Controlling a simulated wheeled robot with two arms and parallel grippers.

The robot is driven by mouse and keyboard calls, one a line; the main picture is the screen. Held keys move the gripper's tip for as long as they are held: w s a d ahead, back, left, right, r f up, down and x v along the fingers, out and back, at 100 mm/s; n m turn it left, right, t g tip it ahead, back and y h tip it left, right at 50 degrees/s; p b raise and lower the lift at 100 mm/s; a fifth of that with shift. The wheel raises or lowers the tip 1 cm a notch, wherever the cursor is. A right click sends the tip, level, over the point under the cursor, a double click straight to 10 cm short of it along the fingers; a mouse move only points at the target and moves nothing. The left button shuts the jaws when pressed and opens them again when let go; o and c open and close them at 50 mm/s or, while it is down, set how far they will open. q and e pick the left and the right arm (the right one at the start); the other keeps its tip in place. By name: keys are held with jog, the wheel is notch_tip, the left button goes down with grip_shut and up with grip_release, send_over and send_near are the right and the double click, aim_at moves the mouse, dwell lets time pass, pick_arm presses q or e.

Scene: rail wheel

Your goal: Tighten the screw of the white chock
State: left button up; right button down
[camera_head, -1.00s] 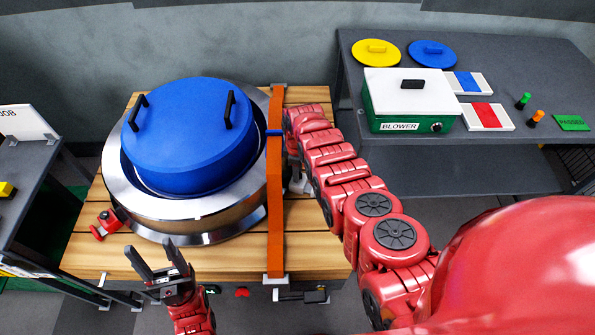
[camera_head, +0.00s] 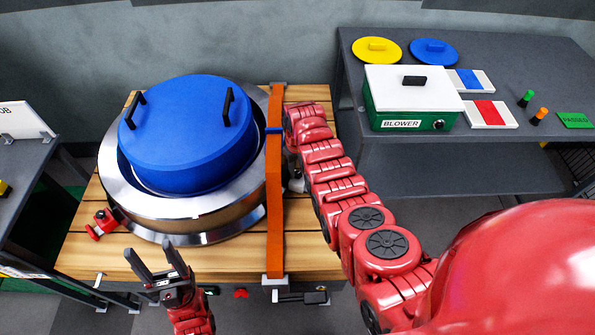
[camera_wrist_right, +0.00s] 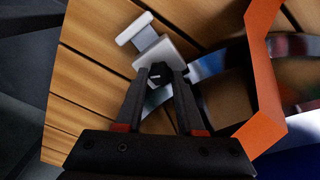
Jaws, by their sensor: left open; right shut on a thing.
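The white chock (camera_wrist_right: 160,50) lies on the wooden planks beside the wheel in the right wrist view. Its black screw knob (camera_wrist_right: 158,74) sits between the fingertips of my right gripper (camera_wrist_right: 160,82), which is shut on it. In the head view only a small part of the white chock (camera_head: 297,184) shows, as my right arm covers the rest and hides the right gripper. My left gripper (camera_head: 160,258) is open and empty, in front of the wheel near the table's front edge.
A metal wheel (camera_head: 190,215) with a blue cover (camera_head: 190,135) stands on the wooden table (camera_head: 235,262). An orange strap (camera_head: 274,210) crosses the table at the wheel's right. A red chock (camera_head: 103,223) is at the wheel's left. A blower box (camera_head: 412,100) stands on the right bench.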

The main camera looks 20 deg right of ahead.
jog(key=m+b, duration=0.2)
jog(key=m, duration=0.4)
jog(key=shift+f, duration=0.15)
jog(key=shift+m+b, duration=0.75)
jog(key=shift+m, duration=1.05)
jog(key=c, duration=0.5)
grip_release()
